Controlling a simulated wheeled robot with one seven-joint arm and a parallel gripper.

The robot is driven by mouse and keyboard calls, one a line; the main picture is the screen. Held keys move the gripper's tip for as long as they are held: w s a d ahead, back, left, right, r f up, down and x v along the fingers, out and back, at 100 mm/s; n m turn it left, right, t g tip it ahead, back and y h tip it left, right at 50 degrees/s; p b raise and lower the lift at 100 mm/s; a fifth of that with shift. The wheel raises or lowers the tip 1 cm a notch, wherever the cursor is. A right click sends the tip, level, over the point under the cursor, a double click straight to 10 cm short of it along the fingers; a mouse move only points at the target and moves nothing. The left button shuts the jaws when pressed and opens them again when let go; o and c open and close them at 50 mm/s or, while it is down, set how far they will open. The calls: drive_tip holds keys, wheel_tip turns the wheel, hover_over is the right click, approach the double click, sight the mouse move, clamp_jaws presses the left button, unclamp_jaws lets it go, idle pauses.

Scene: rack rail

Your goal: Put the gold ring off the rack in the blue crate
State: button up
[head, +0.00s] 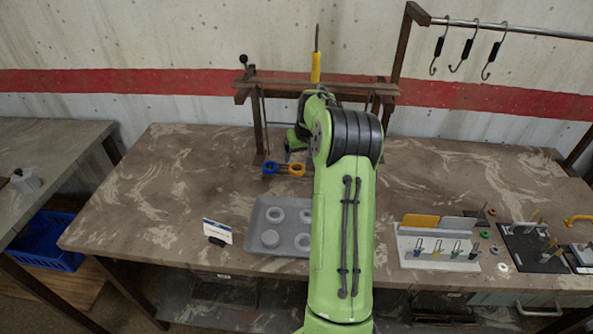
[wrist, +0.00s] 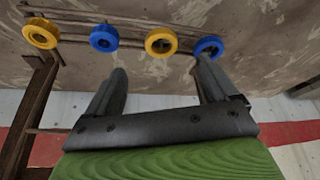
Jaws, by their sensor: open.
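In the wrist view two gold rings and two blue rings hang in a row along the rack's rail. One gold ring (wrist: 161,42) appears between my fingertips, a little beyond them; it also shows in the head view (head: 297,170). The other gold ring (wrist: 41,34) is at the far left. My gripper (wrist: 161,73) is open and empty. The wooden rack (head: 262,120) stands at the table's back; my arm hides its right part and the other rings in the head view. The blue crate (head: 45,262) sits low under the left table.
Blue rings (wrist: 104,38) and (wrist: 207,47) flank the gold ring closely. A grey tray (head: 262,212) with round pieces lies in front of the rack. A small white card (head: 217,231) stands left of it. Hooks (head: 468,48) hang at upper right. The table's left part is clear.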

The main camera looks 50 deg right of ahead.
sight(297, 167)
drive_tip(key=x, duration=0.8)
drive_tip(key=shift+w+f, duration=0.15)
drive_tip(key=shift+w, duration=0.05)
drive_tip(key=shift+a, duration=0.1)
drive_tip(key=shift+c, duration=0.3)
drive_tip(key=c, duration=1.2)
